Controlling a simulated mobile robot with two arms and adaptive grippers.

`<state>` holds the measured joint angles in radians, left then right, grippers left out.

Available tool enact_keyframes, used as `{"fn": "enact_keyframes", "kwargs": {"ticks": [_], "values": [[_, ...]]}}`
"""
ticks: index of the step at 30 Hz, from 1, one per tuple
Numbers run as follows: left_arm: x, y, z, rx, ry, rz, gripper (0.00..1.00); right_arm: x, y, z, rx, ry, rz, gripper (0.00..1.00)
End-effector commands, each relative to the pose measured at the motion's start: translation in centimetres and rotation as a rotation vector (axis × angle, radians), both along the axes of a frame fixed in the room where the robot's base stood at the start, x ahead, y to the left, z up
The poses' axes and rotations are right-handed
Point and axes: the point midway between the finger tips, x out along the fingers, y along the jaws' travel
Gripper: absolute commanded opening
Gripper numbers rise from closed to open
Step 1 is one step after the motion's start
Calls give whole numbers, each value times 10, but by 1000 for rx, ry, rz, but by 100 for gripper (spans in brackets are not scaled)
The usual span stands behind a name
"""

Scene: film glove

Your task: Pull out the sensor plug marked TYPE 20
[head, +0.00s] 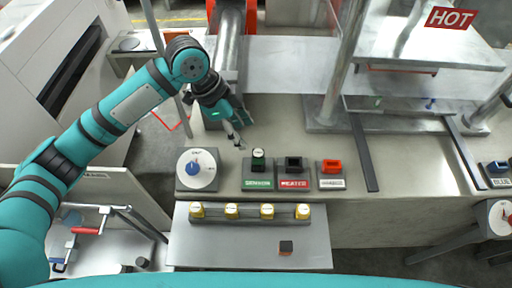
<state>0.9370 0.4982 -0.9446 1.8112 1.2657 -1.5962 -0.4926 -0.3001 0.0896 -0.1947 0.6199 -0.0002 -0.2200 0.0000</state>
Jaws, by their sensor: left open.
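Several yellow-capped pieces (231,211) stand in a row on a front rail. I cannot tell which piece reads TYPE 20. My right gripper is not in view.
A dial box with a blue knob (197,169) stands left of the blocks. Metal posts (338,70) and a red HOT sign (450,18) are at the back right. Dark rails cross the bench.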

Motion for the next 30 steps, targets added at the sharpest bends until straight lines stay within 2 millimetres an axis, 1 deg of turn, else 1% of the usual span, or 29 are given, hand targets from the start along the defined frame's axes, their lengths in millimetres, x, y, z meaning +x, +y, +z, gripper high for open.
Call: {"fn": "enact_keyframes", "kwargs": {"ticks": [3, 9, 15, 18, 21, 30], "values": [[-1, -10, -22, 0, 3, 0, 53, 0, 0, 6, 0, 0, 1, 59], [-1, -25, -58, 0, 3, 0, 53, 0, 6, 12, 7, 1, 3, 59], [0, -37, -87, 0, 2, 1, 53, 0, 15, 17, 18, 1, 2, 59], [0, -40, -96, 0, 1, 1, 53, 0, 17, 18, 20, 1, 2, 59], [0, -42, -102, -1, -1, 1, 53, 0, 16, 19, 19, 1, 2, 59], [0, -43, -104, 0, -1, 2, 53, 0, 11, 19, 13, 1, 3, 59]]}}
